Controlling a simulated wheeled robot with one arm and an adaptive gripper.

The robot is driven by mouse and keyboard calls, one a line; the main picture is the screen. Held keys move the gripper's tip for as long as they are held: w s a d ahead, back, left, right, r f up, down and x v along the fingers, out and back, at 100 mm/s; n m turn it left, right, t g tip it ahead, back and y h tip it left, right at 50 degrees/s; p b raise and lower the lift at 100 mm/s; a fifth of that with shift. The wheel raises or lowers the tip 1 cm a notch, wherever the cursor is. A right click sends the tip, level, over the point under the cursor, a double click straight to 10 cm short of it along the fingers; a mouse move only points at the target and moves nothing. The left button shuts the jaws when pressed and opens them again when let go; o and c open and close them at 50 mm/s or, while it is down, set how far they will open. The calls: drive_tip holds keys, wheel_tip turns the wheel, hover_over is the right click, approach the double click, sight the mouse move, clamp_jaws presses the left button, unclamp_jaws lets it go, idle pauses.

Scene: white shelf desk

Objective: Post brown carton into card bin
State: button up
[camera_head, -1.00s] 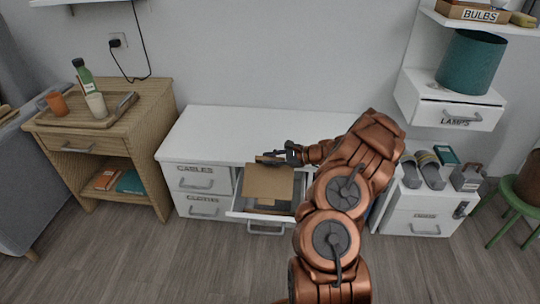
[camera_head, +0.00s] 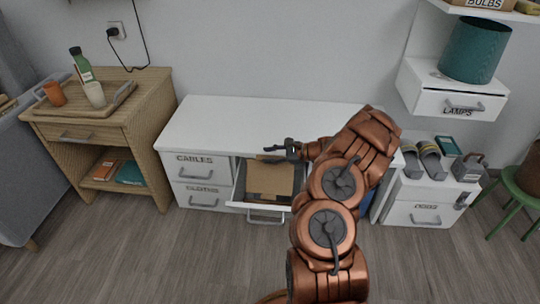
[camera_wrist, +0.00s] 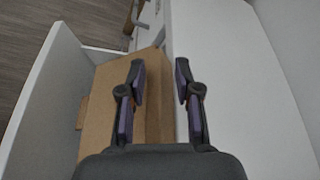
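The brown carton (camera_head: 270,180) is inside the open white drawer (camera_head: 238,186) of the low desk. It also shows in the wrist view (camera_wrist: 108,105), filling much of the drawer beside the white desk top. My gripper (camera_head: 278,153) is at the upper right edge of the carton, by the front edge of the desk top. In the wrist view my gripper (camera_wrist: 160,72) has its two fingers apart, with a clear gap over the carton's darker edge strip. Whether a finger touches the carton I cannot tell. No label shows on the open drawer.
The white desk top (camera_head: 235,120) is bare. Shut drawers, one marked CABLES (camera_head: 196,170), are to the left. A wooden side table (camera_head: 110,125) with a tray stands further left.

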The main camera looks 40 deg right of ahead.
drive_tip(key=shift+o, duration=0.9)
drive_tip(key=v, duration=1.2)
